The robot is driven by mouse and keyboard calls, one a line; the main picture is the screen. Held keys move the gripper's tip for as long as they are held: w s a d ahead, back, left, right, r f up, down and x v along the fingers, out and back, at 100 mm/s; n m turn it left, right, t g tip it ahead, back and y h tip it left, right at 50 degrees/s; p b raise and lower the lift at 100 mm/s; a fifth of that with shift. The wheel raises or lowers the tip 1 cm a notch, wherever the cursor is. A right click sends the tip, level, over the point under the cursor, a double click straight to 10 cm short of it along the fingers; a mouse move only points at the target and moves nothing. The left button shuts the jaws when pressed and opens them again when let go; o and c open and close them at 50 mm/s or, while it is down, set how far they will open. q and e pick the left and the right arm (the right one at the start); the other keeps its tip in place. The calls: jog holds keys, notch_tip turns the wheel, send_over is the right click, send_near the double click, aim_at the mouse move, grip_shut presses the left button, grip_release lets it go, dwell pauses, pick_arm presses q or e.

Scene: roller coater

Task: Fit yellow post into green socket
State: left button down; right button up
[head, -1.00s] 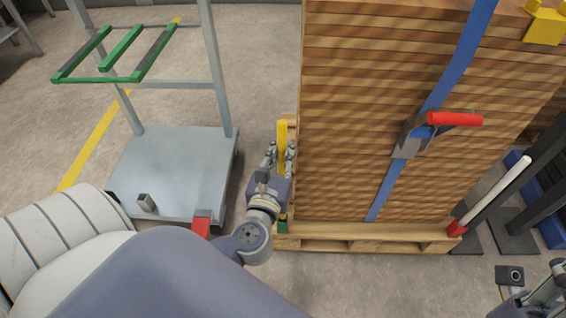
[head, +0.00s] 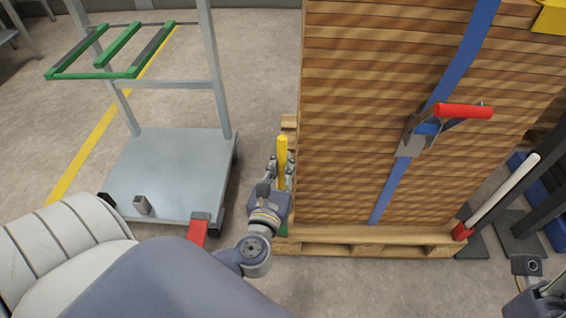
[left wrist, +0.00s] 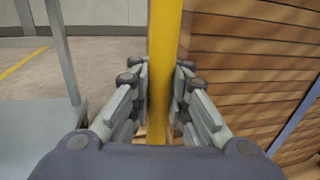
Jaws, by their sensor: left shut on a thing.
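The yellow post (head: 282,152) stands roughly upright along the left side of the board stack. My left gripper (head: 281,172) is shut on it; in the left wrist view the post (left wrist: 164,60) runs between the finger pads (left wrist: 161,95). The green socket (head: 282,230) is at the pallet's front left corner, mostly hidden behind my left wrist. The post's lower end is hidden too, so I cannot tell whether it touches the socket. My right gripper (head: 546,292) shows only partly at the lower right edge, and its jaw state is unclear.
The board stack (head: 340,130) on a wooden pallet (head: 350,238) is close on the right, with a blue strap and red-handled ratchet (head: 462,111). A white post (head: 505,190) leans in a red socket (head: 463,232). A grey cart (head: 170,170) stands left.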

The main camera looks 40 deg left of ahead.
pick_arm(q)
jog(key=shift+f, duration=0.15)
jog(key=c, duration=1.5)
grip_release()
